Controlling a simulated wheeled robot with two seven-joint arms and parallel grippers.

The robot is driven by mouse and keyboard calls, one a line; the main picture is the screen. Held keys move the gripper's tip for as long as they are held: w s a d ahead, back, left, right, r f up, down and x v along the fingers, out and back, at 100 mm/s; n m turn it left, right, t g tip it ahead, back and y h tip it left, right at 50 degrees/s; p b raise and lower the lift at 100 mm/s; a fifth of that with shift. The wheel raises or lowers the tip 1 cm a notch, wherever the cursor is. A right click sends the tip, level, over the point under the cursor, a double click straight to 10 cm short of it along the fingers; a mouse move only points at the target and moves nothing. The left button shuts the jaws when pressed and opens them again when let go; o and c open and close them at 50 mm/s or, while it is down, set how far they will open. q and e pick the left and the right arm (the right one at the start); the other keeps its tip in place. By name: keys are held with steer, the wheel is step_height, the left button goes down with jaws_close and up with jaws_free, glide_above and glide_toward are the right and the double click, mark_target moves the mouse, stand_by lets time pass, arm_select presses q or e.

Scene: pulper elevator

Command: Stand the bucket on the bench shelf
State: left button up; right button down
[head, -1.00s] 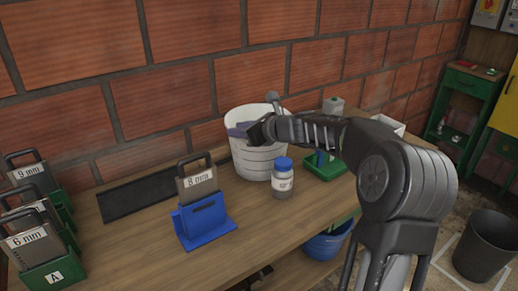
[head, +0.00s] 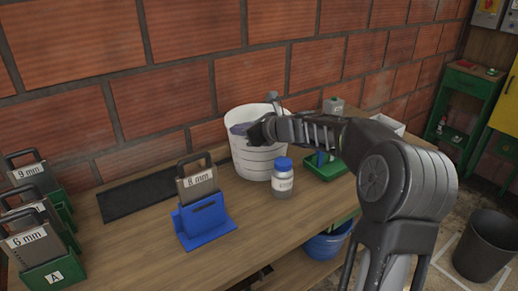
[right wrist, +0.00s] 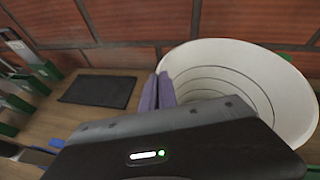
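A white bucket (head: 256,160) stands upright on the wooden bench top (head: 150,245) near the brick wall. It also shows at the right of the right wrist view (right wrist: 235,75), its mouth open and its inside empty where visible. My right gripper (head: 238,130) reaches across the bucket's mouth to its left rim. In the right wrist view its two purple fingers (right wrist: 158,92) are close together at that rim and look closed on the wall; part of the contact is hidden. A blue bucket (head: 325,245) stands lower, below the bench top. My left gripper does not show.
A blue-lidded jar (head: 283,180) stands just in front of the white bucket. A green tray (head: 325,168) is to its right. A blue stand with an 8 mm plate (head: 203,218) is to its left. A dark mat (head: 135,195) lies behind that. A black bin (head: 485,245) is on the floor.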

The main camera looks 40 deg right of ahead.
steer(key=shift+r, duration=0.1)
stand_by(0.7)
step_height(320, 180, up, 28)
steer(key=p, duration=0.8)
